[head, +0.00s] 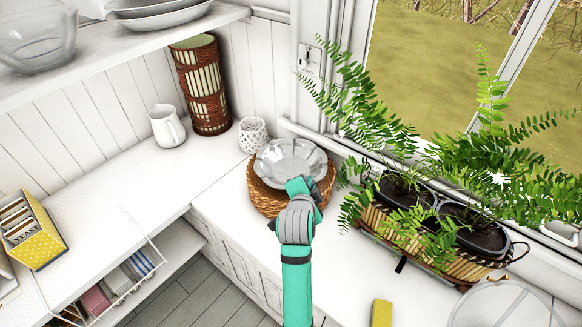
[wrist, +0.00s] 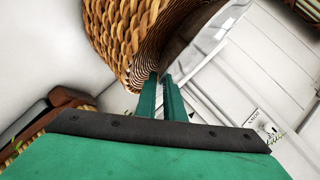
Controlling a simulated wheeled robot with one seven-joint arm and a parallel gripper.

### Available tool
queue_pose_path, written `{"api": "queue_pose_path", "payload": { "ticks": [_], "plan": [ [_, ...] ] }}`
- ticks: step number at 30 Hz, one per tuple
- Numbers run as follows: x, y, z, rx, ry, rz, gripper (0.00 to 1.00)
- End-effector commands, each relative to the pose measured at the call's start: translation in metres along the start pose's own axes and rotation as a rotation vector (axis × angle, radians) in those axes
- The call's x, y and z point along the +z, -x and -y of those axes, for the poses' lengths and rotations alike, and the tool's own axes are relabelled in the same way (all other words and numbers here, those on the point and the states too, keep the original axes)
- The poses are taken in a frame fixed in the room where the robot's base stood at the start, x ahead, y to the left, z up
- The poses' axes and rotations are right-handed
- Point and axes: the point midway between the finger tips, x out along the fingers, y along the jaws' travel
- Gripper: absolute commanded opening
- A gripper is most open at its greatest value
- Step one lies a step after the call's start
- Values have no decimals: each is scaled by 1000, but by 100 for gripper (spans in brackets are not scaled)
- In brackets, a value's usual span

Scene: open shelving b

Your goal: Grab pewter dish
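The pewter dish (head: 287,156) is a shiny, round, grey dish with a scalloped rim. It is at the round wicker basket (head: 262,199) on the white counter, over the basket's far side. My gripper (head: 303,186) reaches to the dish's near rim. In the wrist view the two green fingers (wrist: 160,88) are close together with a narrow gap, where the dish's shiny edge (wrist: 212,42) meets the wicker weave (wrist: 125,35). They look shut on the dish's thin rim; the exact contact is partly hidden by the fingers.
A potted fern (head: 400,190) in a long basket stands right of the dish by the window. A white lattice cup (head: 253,135), white pitcher (head: 166,127) and tall brown woven vase (head: 203,88) stand to the left. The counter in front of the basket is mostly clear.

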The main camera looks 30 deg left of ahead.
Motion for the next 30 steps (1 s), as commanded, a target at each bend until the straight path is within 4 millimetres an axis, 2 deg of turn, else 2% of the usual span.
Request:
{"api": "queue_pose_path", "payload": {
  "ticks": [3, 7, 14, 16, 30],
  "plan": [
    [-1, -17, -1, 2, 0, -2, 8],
    [-1, -26, -1, 1, 0, -2, 8],
    [-1, -27, -1, 1, 0, -2, 8],
    [-1, -27, -1, 1, 0, -2, 0],
    [-3, -25, 2, -2, 0, -3, 0]
  ]
}}
